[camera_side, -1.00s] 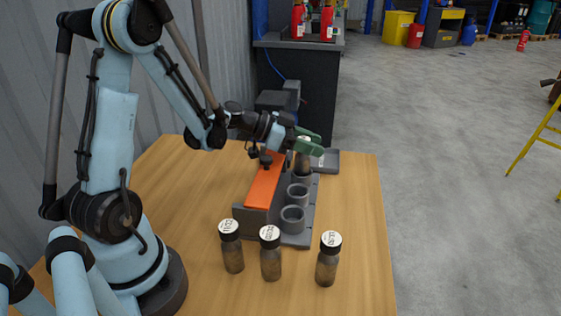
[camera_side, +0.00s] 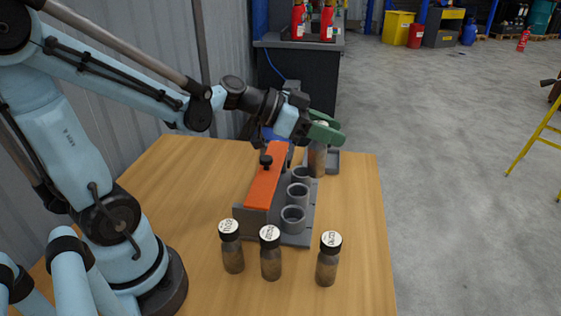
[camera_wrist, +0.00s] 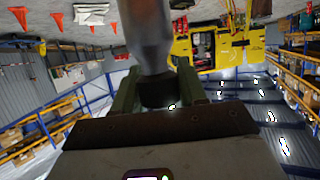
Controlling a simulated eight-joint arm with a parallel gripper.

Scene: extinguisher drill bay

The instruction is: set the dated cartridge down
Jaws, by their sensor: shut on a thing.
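My gripper (camera_side: 324,128) has green fingers and is shut on a dark-capped, brownish cartridge (camera_side: 317,158). I cannot tell whether the cartridge touches the tray. In the wrist view the cartridge (camera_wrist: 148,35) stands between the green fingers (camera_wrist: 157,92); any date label is not readable. The rack has three grey ring holders, near (camera_side: 293,218), middle (camera_side: 298,194) and far (camera_side: 301,175), which look empty.
Three capped cartridges with white top labels stand at the table's front: left (camera_side: 231,247), middle (camera_side: 270,254) and right (camera_side: 328,260). An orange bar with a black knob (camera_side: 264,180) lies along the rack. The table (camera_side: 352,215) is clear right of the rack.

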